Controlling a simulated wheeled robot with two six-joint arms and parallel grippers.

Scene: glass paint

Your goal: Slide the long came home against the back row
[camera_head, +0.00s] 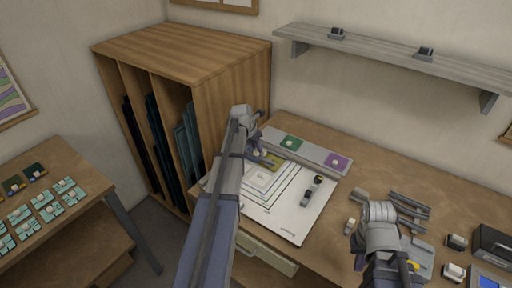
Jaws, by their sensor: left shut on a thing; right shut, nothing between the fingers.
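My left gripper (258,151) is at the back left of the white pattern sheet (290,226), right by an olive-yellow glass piece (273,160). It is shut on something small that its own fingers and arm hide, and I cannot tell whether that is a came. Thin dark and grey strips lie along the pattern, too small to tell apart. Several loose grey cames (408,199) lie on the bench at the right. My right gripper (359,243) is shut and empty, low over the bench right of the sheet.
A grey tray (316,153) behind the sheet holds a green piece (291,143) and a purple piece (337,160). Small dark-topped items (311,189) stand on the sheet's right side. A wooden rack (228,95) rises close behind my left arm. Boxes and tools crowd the right.

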